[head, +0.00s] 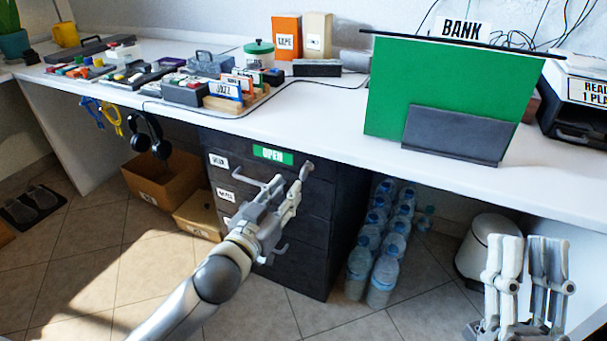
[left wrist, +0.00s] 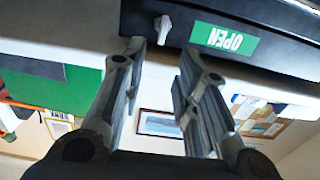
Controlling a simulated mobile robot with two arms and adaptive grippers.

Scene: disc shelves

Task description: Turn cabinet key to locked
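The dark drawer cabinet (head: 318,225) stands under the desk. A green OPEN label (head: 272,155) is on its top front; it shows upside down in the left wrist view (left wrist: 224,39). The small pale key (head: 307,168) sits right of the label, and in the left wrist view the key (left wrist: 163,29) is just beyond the gap between my fingertips. My left gripper (head: 286,186) is open in front of the top drawer, fingers apart and nothing between them; I cannot tell whether it touches the key. My right gripper (head: 527,245) is open and empty at the lower right.
The white desk (head: 310,112) edge runs above the cabinet. Drawer handles (head: 250,181) stick out near my left gripper. Several water bottles (head: 380,270) stand right of the cabinet, cardboard boxes (head: 165,182) left.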

